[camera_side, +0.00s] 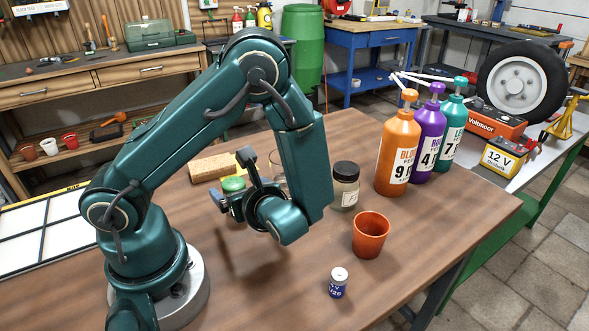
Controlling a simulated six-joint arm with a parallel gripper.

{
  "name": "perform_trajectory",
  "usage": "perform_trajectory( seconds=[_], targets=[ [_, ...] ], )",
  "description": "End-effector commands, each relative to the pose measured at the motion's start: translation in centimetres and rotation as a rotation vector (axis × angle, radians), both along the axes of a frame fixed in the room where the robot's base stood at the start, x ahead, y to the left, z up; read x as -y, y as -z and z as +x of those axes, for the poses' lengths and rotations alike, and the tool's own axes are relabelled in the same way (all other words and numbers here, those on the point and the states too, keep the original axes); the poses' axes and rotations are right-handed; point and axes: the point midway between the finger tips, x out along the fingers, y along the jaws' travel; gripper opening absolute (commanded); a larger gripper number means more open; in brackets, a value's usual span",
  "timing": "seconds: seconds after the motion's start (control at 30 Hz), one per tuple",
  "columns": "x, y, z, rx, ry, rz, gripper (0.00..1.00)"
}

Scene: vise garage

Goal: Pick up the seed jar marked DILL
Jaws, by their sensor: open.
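No label reading DILL can be made out in this view. A glass jar with a black lid (346,187) stands upright on the table, right of my forearm, with a pale label too small to read. A green round lid (233,184) shows beside my gripper (231,178); what is below it is mostly hidden by the gripper. My gripper is open, with its fingers close around or in front of the green lid; I cannot tell which. Part of another clear glass (277,162) shows behind my arm, mostly hidden.
An orange cup (370,235) and a small blue-and-white can (338,282) stand at the front right. Orange, purple and teal pump bottles (397,150) stand at the back right. A tan block (212,167) lies behind the gripper. The front middle is clear.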

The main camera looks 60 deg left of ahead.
Motion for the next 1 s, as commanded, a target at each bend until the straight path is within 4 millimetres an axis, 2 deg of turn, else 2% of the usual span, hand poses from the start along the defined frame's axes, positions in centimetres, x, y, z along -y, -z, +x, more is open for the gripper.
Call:
perform_trajectory(
  seconds=[0.1,0.2,0.33,0.7,1.0],
  targets=[
    [0.0,1.7,0.0,-0.004,0.002,0.002,0.92],
    [0.0,2.3,0.0,0.000,0.001,0.000,0.92],
    [-0.7,2.8,0.0,0.001,-0.001,0.001,0.92],
    [-4.4,4.3,0.1,0.000,-0.002,0.000,0.92],
    [-4.7,4.4,0.1,0.001,0.001,-0.001,0.92]
  ],
)
